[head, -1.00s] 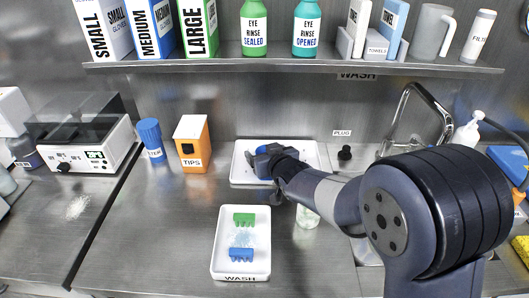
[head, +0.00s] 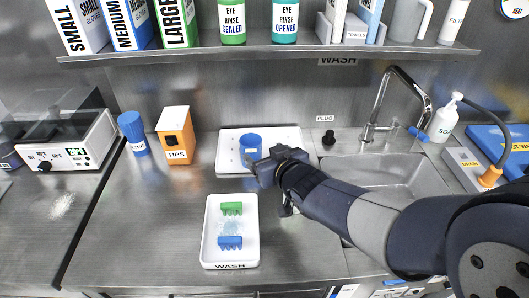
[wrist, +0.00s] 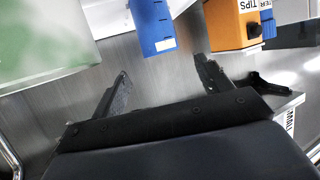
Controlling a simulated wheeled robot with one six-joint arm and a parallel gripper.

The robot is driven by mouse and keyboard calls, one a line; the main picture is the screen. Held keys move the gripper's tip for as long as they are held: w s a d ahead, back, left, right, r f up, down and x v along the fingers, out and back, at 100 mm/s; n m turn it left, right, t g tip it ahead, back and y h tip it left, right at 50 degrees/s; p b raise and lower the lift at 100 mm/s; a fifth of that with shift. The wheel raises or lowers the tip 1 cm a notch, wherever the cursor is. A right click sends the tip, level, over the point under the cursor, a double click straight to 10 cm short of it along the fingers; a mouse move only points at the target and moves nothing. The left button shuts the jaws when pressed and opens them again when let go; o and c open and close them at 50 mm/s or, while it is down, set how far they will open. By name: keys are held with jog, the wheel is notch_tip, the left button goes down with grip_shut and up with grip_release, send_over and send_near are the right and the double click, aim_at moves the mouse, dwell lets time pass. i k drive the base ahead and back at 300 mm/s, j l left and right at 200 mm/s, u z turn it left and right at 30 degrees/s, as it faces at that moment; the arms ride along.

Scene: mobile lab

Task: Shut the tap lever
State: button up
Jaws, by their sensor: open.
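The tap (head: 386,98) stands behind the sink at the right in the head view, with a tall curved metal spout. Its blue lever (head: 419,134) sticks out to the right of the tap's base. I cannot make out any water stream. My gripper is far left of the tap, by the white trays, with its fingers mostly hidden in the head view. In the wrist view my gripper (wrist: 162,68) shows two spread fingers with nothing held between them.
The sink (head: 385,175) lies in front of the tap, partly behind my arm. A soap bottle (head: 443,122) stands close right of the lever. A black plug (head: 328,138) sits left of the tap. The shelf (head: 280,52) with boxes and bottles runs above.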

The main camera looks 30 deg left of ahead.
aim_at(397, 121)
jog(key=i+l+z, duration=0.75)
jog(key=k, duration=0.1)
